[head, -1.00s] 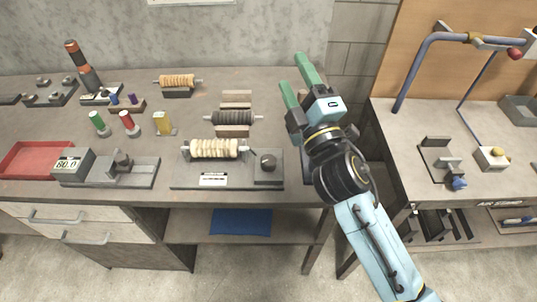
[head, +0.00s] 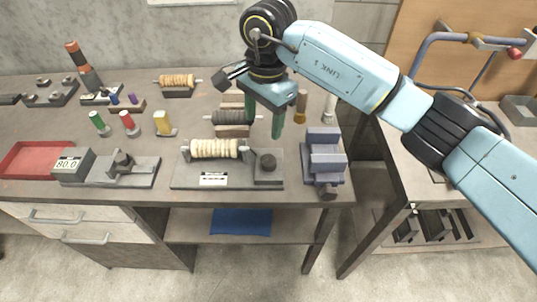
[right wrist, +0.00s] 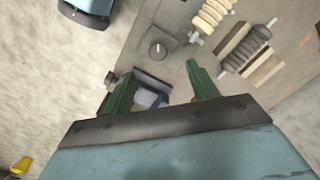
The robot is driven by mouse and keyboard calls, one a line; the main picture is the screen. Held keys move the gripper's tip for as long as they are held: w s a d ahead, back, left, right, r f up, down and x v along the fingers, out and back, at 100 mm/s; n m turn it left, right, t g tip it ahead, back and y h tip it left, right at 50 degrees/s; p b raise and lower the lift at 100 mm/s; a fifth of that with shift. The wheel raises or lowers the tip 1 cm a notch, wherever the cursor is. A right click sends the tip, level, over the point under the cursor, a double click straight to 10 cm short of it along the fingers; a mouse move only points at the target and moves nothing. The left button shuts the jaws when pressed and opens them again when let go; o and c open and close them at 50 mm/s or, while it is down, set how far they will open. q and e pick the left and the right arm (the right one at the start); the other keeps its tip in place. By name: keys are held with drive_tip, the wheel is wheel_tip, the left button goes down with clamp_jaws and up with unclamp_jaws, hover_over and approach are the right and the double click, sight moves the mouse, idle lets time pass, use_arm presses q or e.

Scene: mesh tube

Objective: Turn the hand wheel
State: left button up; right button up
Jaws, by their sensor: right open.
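The hand wheel (head: 267,161) is a small dark round knob on the right end of a grey base plate (head: 225,182). A cream ribbed roller (head: 215,149) is mounted on the same fixture. The wheel also shows in the right wrist view (right wrist: 158,48), beyond the fingertips. My right gripper (head: 264,134) is open and empty, its green fingers pointing down above and behind the wheel, apart from it. It also shows in the right wrist view (right wrist: 160,73).
A blue-grey vise (head: 326,158) stands right of the fixture. A dark ribbed roller (head: 233,117) lies behind it, near the gripper. A scale (head: 70,166) and a red tray (head: 35,158) are at left. Coloured small parts stand behind the scale.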

sight(269, 159)
drive_tip(key=shift+h, duration=0.3)
drive_tip(key=f, duration=0.8)
drive_tip(key=d+f+p, duration=0.1)
drive_tip(key=f, duration=0.4)
drive_tip(key=shift+w, duration=0.2)
drive_tip(key=shift+c, duration=0.2)
drive_tip(key=c, duration=1)
